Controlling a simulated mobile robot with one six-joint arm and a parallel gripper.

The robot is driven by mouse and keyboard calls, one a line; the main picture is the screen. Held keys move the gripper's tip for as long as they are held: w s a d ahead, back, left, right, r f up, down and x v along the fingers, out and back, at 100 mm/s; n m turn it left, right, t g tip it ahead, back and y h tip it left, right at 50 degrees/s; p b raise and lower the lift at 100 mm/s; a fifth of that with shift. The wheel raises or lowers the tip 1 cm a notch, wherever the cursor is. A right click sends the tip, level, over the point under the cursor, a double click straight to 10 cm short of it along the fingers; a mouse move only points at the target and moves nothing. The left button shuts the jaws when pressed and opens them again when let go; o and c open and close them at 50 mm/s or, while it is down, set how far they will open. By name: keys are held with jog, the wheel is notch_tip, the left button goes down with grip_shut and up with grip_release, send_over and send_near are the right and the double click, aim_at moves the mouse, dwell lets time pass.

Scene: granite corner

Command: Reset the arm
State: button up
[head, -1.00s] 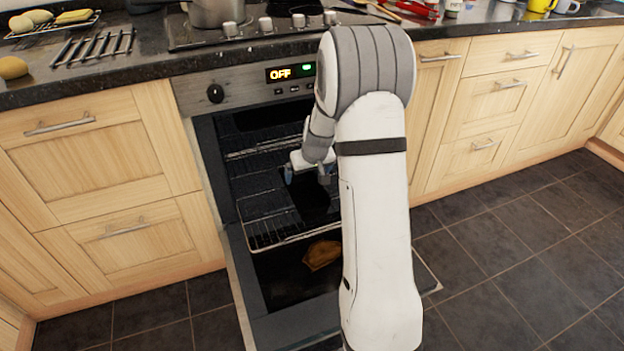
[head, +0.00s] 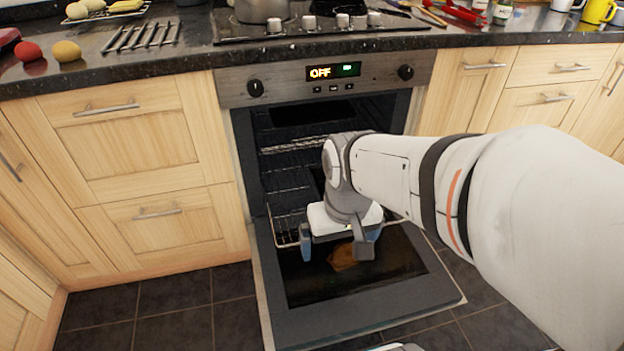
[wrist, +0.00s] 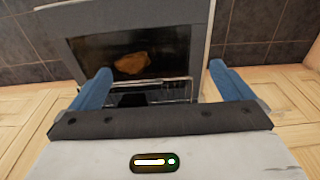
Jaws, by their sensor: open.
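My gripper (head: 335,252) is open and empty. It hangs in front of the oven opening, over the lowered oven door (head: 440,298). Its two blue fingers stand wide apart in the wrist view (wrist: 158,90), with nothing between them. My arm reaches in from the right side of the head view. Beyond the fingers, a flat brown item (head: 343,256) lies on the open door's dark glass; it also shows in the wrist view (wrist: 134,63). The gripper hides part of the oven rack (head: 285,212).
The oven (head: 290,87) is open and its display reads OFF. Wooden cabinets (head: 120,150) flank the oven. The tiled floor (head: 180,312) at front left is clear.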

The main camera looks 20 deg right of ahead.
jog(key=shift+s, duration=0.1)
notch_tip(320, 180, up, 33)
jog(key=t+p, duration=0.1)
jog(key=p, duration=2.9)
jog(key=shift+s, duration=0.15)
